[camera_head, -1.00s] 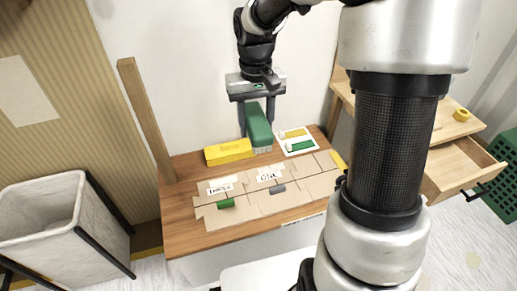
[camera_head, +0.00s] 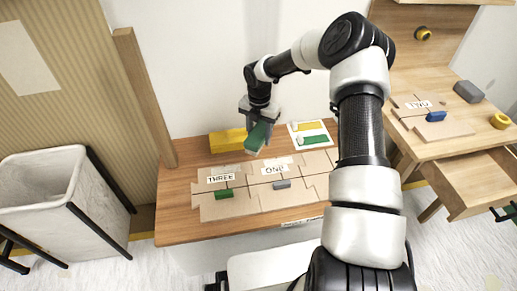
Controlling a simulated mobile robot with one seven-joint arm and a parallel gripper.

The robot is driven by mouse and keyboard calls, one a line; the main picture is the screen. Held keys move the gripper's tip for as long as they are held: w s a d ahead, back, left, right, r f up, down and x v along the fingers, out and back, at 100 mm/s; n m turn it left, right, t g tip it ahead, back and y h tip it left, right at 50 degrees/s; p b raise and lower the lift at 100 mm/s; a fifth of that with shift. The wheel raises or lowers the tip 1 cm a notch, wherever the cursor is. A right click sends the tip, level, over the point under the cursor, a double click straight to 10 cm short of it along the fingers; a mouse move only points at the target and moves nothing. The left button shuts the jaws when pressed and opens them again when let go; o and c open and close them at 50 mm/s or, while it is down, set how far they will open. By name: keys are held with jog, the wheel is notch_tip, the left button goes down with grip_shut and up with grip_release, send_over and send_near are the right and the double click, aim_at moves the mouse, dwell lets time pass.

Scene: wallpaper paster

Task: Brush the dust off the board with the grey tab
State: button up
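The board labelled ONE (camera_head: 263,200) lies flat on the wooden table, with a grey tab (camera_head: 282,184) on it. Next to it on the left is the board labelled THREE (camera_head: 212,209), with a green tab (camera_head: 224,194). I cannot make out dust on either. My gripper (camera_head: 260,121) is above the back of the table and seems shut on a green brush (camera_head: 257,138); its fingertips are hard to see. The brush is tilted, just behind the ONE label. Whether it touches anything is unclear.
A yellow block (camera_head: 228,141) stands at the table's back. A white card (camera_head: 309,126) with yellow and green shapes lies right of the brush. A bin (camera_head: 45,190) stands at left.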

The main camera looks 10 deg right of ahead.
notch_tip(320, 180, down, 6)
jog(key=w+n, duration=0.1)
jog(key=n, duration=0.4)
jog(key=shift+w+f+b, duration=0.2)
jog(key=shift+w+b, duration=0.05)
jog(key=shift+b, duration=0.1)
jog(key=shift+f, duration=0.1)
jog(key=shift+f+b, duration=2.45)
jog(key=shift+f, duration=0.75)
